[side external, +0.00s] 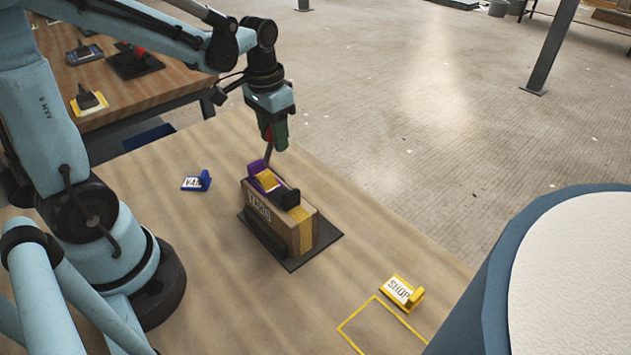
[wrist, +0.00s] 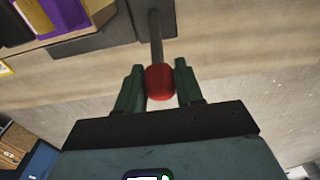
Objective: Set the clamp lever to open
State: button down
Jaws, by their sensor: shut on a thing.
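The clamp (side external: 306,234) is a wooden block with a yellow side, on a black base plate on the bench. Purple, yellow and black parts sit on its top. The clamp lever is a grey rod (side external: 268,154) rising nearly upright from the far end of the block, with a red knob (wrist: 159,82) on top. My gripper (side external: 273,140) is above that end, its green fingers shut on the red knob. In the wrist view, my gripper (wrist: 161,88) has a finger on each side of the knob, and the rod runs up from it. Any open or shut marking is not readable.
A blue tag holder (side external: 197,182) stands left of the clamp. A yellow holder marked SHOP (side external: 402,292) is at the front right, beside a yellow outlined square (side external: 383,328). A large blue-sided drum (side external: 480,300) with a white top stands at right. Bare bench surrounds the clamp.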

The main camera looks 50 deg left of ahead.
jog(key=s+t, duration=0.3)
jog(key=shift+s+r, duration=0.1)
jog(key=shift+r, duration=0.3)
jog(key=s+f+t, duration=0.1)
jog(key=s+t, duration=0.2)
jog(key=s, duration=0.3)
jog(key=shift+f, duration=0.2)
jog(key=shift+s, duration=0.15)
jog(key=c, duration=0.8)
grip_release()
jog(key=shift+r, duration=0.1)
